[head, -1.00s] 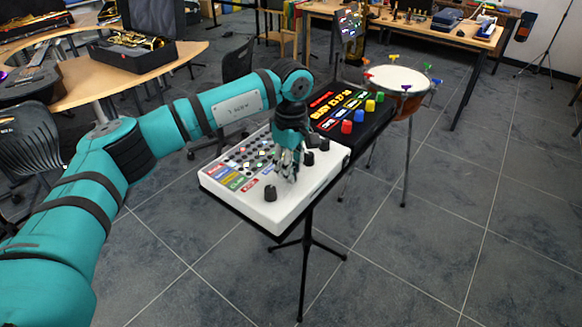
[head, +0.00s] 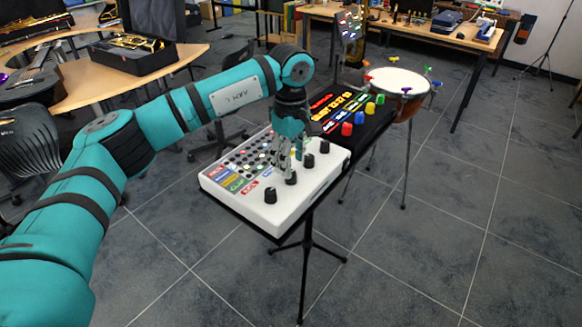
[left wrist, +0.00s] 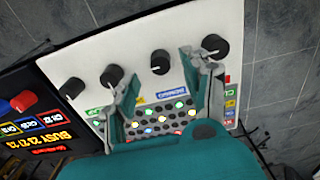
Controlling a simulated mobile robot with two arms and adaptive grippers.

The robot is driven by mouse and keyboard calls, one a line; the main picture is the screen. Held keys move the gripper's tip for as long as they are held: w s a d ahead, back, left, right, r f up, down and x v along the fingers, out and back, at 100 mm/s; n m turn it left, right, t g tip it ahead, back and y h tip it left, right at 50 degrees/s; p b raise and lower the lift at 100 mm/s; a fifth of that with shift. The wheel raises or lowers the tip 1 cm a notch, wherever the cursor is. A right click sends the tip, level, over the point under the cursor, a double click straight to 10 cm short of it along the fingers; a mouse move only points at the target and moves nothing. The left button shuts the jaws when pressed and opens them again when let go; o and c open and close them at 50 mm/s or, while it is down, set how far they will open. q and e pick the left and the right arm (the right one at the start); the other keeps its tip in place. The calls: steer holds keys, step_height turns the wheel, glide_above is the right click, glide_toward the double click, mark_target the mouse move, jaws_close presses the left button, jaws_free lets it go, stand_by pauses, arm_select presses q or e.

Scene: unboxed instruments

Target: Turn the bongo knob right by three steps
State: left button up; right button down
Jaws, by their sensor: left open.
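The white control box (head: 285,208) on a stand has a row of black knobs along its edge. In the left wrist view, a blue label (left wrist: 171,93), which seems to read BONGO, sits beside the bongo knob (left wrist: 160,62). This knob lies between the fingers of my left gripper (left wrist: 160,70), which is open. I cannot tell whether either finger touches it. In the head view my left gripper (head: 288,168) points down over the box, at the second knob (head: 291,178) from the near end. My right gripper is not in view.
Neighbouring knobs stand close by, at the near end (head: 270,195) and towards the far end (head: 309,160). A black box with coloured knobs (head: 358,115) adjoins the white box. A drum (head: 396,79) stands behind it. Floor to the right is clear.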

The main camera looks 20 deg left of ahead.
arm_select(q)
step_height(320, 180, up, 9)
steer(key=shift+f, duration=0.15)
stand_by(0.5)
